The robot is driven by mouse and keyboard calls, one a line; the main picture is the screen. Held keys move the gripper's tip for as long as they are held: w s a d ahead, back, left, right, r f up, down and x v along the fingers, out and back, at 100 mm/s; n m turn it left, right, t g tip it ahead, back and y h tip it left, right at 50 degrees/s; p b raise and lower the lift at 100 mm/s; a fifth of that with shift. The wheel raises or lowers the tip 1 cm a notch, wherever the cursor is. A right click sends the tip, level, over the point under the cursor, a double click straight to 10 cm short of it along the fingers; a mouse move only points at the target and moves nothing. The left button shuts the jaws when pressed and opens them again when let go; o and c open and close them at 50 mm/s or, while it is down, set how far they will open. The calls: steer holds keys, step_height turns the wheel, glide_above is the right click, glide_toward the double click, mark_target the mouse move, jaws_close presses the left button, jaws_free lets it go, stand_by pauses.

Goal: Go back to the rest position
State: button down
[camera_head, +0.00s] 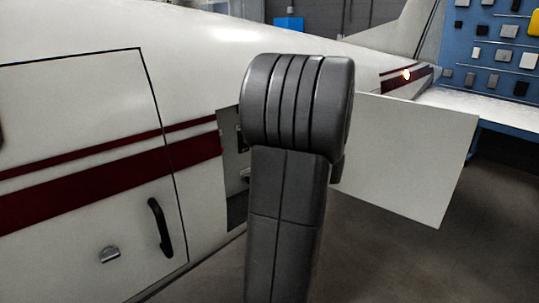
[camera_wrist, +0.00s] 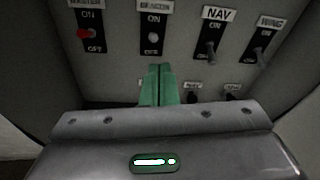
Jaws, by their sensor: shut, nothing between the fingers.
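My gripper (camera_wrist: 160,70) shows in the wrist view as two green fingers closed together and empty. It points at a grey switch panel (camera_wrist: 125,70). The fingertips appear just below the BEACON switch (camera_wrist: 153,38); I cannot tell if they touch the panel. A red-tipped MASTER switch (camera_wrist: 84,33) is at the left. The NAV switch (camera_wrist: 211,52) and the WING switch (camera_wrist: 260,55) are at the right, with levers pointing down. A lower row of switches is partly hidden by my gripper. In the head view my arm hides the gripper and most of the panel opening (camera_head: 236,200).
A white aircraft fuselage (camera_head: 200,60) with a dark red stripe fills the left. Its door (camera_head: 80,200) has a black handle (camera_head: 160,228). An open hatch flap (camera_head: 410,150) sticks out right of my arm. A workbench (camera_head: 490,108) stands at the back right. Floor (camera_head: 400,270) is clear at lower right.

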steer(key=shift+s, duration=0.1)
stand_by(0.3)
steer(key=w+a+f, duration=0.2)
steer(key=w+f, duration=0.1)
steer(key=w+a+f+t+y+b, duration=0.1)
steer(key=w+a+f, duration=0.1)
steer(key=w+f, duration=0.1)
steer(key=w+a+f+t+b, duration=0.1)
steer(key=w+a+f, duration=0.1)
steer(key=w+f, duration=0.1)
steer(key=shift+w+f, duration=0.15)
steer(key=shift+f, duration=0.35)
steer(key=shift+w+a+f+y, duration=0.1)
steer(key=shift+w+f+y, duration=0.15)
steer(key=shift+w+y, duration=0.05)
steer(key=shift+b+v, duration=0.5)
steer(key=shift+v, duration=1.45)
steer(key=shift+r, duration=0.2)
